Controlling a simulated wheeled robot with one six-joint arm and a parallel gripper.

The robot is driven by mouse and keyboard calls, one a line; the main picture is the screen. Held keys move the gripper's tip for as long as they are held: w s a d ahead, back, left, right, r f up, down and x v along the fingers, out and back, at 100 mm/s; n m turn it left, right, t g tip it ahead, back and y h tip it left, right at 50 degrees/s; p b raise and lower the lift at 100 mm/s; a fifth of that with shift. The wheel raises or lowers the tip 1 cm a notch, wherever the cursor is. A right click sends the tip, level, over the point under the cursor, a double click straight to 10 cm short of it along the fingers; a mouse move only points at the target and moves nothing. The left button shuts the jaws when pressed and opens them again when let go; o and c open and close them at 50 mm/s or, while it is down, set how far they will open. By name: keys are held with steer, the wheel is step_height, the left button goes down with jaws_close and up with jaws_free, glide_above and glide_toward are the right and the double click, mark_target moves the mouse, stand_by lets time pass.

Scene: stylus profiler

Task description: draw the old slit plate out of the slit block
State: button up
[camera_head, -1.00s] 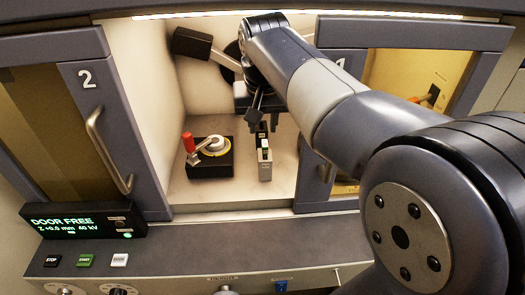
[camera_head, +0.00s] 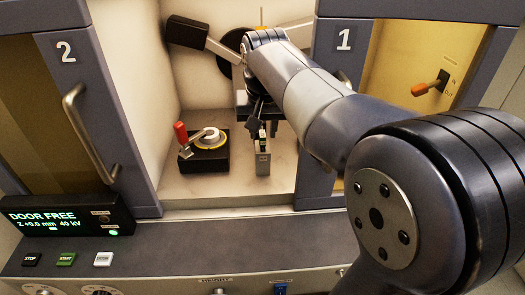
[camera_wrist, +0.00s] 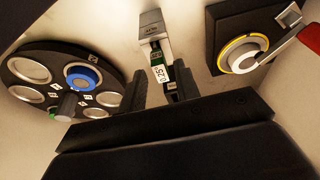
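The slit block (camera_head: 262,163) is a small grey upright block on the pale chamber floor. It also shows at the top of the wrist view (camera_wrist: 152,30). The old slit plate, with a green part and a white label marked 0.25 (camera_wrist: 158,73), sticks out of the block towards my gripper (camera_wrist: 162,90). My gripper's two dark fingers stand on either side of the plate, with narrow gaps visible, so it looks open. In the head view my gripper (camera_head: 262,127) is just above and behind the block; the contact there is too small to tell.
A black base with a yellow-ringed disc and red-handled lever (camera_head: 206,150) stands left of the block. The wrist view shows a round black carousel (camera_wrist: 65,82) with several discs. Door 2 (camera_head: 75,110) and door 1 (camera_head: 345,45) flank the opening.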

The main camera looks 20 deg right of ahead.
steer(key=shift+x, duration=0.8)
steer(key=shift+c, duration=0.3)
jaws_close()
stand_by(1.1)
